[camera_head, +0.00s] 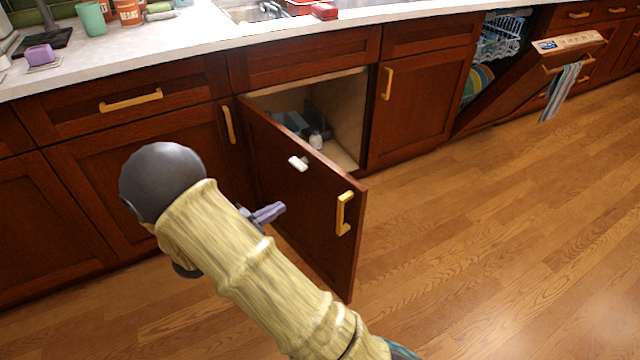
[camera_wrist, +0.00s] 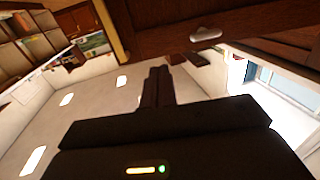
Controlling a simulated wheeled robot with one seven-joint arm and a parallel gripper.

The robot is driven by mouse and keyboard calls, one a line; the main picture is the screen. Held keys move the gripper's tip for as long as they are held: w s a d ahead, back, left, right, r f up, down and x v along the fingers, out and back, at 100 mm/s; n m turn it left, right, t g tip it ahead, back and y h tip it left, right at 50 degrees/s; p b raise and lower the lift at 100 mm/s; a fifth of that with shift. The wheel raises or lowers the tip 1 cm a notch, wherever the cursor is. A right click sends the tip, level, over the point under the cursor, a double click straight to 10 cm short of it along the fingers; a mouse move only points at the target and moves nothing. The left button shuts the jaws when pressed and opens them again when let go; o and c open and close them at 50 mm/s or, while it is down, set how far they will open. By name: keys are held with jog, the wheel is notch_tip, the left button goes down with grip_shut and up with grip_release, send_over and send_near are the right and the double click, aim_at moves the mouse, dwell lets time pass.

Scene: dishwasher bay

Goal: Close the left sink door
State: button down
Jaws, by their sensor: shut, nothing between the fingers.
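The left sink door (camera_head: 302,200) is dark red-brown wood and stands wide open, swung out from the cabinet under the sink. Its brass handle (camera_head: 343,213) is near the free edge, and a small white piece (camera_head: 298,163) is on its face. My gripper (camera_head: 270,212) is shut and empty, in front of the door's face at its left, with the arm reaching from the bottom. I cannot tell whether the fingertips touch the door. In the wrist view my shut fingers (camera_wrist: 158,86) are in the middle, and a dark wooden panel (camera_wrist: 200,22) crosses the top.
The open sink cabinet (camera_head: 345,115) has a small white bottle (camera_head: 316,140) and other items inside. The right sink door (camera_head: 420,100) is closed. An open dishwasher door (camera_head: 530,85) with a towel leans out at the right. The wooden floor (camera_head: 470,250) right of the door is clear.

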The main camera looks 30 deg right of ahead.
aim_at(330, 179)
jog(key=shift+s, duration=0.2)
jog(key=shift+d, duration=0.1)
jog(key=b+x, duration=0.4)
jog(key=x, duration=0.8)
jog(key=shift+d, duration=0.35)
jog(key=shift+w+d+r+b, duration=0.2)
jog(key=shift+d+b, duration=0.1)
jog(key=shift+d, duration=0.25)
jog(key=shift+d, duration=0.2)
